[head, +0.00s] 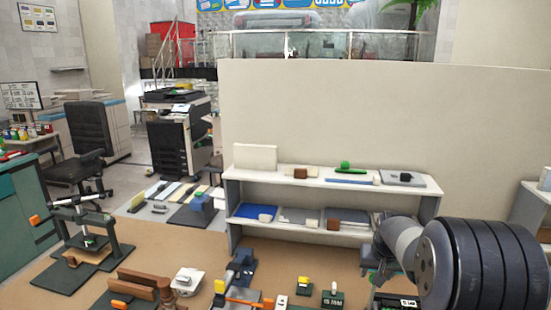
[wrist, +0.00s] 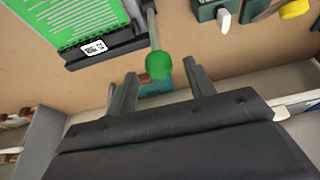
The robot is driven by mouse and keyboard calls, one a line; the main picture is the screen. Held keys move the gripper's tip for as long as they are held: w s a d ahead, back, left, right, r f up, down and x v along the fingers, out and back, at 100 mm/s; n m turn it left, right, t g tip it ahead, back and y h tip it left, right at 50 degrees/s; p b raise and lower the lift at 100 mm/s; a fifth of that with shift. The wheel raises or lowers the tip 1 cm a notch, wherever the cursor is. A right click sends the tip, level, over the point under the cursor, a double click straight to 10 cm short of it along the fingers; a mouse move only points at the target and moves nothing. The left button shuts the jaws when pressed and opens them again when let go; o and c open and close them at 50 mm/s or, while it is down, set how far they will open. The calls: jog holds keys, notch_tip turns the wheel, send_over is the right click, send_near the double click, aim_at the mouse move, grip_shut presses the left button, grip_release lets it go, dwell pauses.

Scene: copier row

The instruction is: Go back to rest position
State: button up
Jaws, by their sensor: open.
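My gripper (wrist: 160,88) is open in the wrist view, its two dark fingers spread apart with nothing held between them. A green ball knob (wrist: 158,66) on a grey rod shows just beyond the fingertips, roughly midway between them; I cannot tell whether either finger touches it. In the head view my arm comes in from the right and reaches down over the workbench; the fingers cannot be made out there.
A device with a lit green panel (wrist: 75,22) stands beside the rod. A white two-level shelf (head: 232,190) backs the brown work surface (head: 140,240). A wooden-jawed tool (head: 140,284), an orange-handled tool (head: 245,300) and a dark green press (head: 85,235) stand there.

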aim_at(372, 296)
jog(key=b+x, duration=0.1)
jog(key=x, duration=0.3)
jog(key=shift+b, duration=0.35)
jog(key=s, duration=0.2)
jog(key=s+b, duration=0.1)
jog(key=s, duration=0.1)
jog(key=shift+a+r, duration=0.15)
jog(key=shift+a, duration=0.25)
jog(key=s+a+f+b, duration=0.1)
jog(key=s+f+b, duration=0.1)
jog(key=s, duration=0.5)
jog(key=shift+a+b, duration=0.25)
jog(key=shift+b, duration=0.6)
